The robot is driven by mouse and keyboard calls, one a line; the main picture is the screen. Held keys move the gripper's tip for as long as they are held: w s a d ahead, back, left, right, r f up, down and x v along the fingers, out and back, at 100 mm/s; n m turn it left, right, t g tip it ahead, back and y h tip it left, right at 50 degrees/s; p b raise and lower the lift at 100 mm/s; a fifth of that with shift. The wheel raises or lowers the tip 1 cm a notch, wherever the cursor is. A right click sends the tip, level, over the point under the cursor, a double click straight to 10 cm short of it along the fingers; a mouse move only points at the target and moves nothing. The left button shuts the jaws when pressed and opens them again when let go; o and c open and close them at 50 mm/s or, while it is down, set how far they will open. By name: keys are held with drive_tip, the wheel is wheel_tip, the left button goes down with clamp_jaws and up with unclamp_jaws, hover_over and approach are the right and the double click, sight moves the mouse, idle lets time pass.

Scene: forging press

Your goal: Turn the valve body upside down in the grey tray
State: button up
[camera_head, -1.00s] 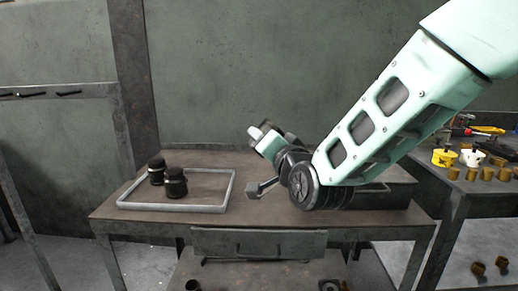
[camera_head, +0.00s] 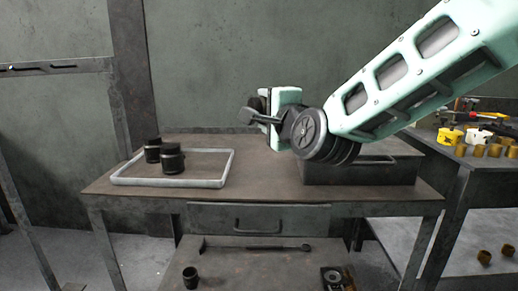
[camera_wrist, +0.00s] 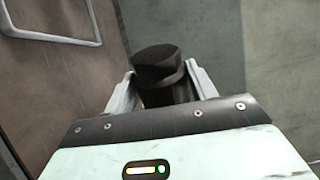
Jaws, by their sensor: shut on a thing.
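My gripper (camera_wrist: 163,92) is shut on a dark, stepped, round part, seemingly the valve body (camera_wrist: 160,65), whose wider end shows beyond the fingers in the wrist view. In the head view, my gripper (camera_head: 264,107) is raised above the back of the table, right of the tray, pointing left. The grey tray (camera_head: 200,184), a light, low rectangular rim, lies on the table's left. Two similar dark round parts stand in it: one in front (camera_head: 173,162), one behind (camera_head: 152,151). The tray's corner also shows in the wrist view (camera_wrist: 98,22).
A dark open-topped box (camera_head: 362,173) stands on the table's right, below my arm. The tabletop (camera_head: 255,180) between tray and box is clear. A wrench (camera_head: 262,247) and a dark round part (camera_head: 190,277) lie below. A side table at right holds a yellow pot (camera_head: 449,137) and several brassy parts.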

drive_tip(key=shift+f+m+b, duration=0.2)
drive_tip(key=shift+m+b, duration=0.7)
drive_tip(key=shift+b, duration=0.3)
drive_tip(key=m+b, duration=0.5)
drive_tip(key=shift+m+b, duration=0.9)
drive_tip(key=shift+r, duration=0.25)
drive_tip(key=shift+m, duration=0.3)
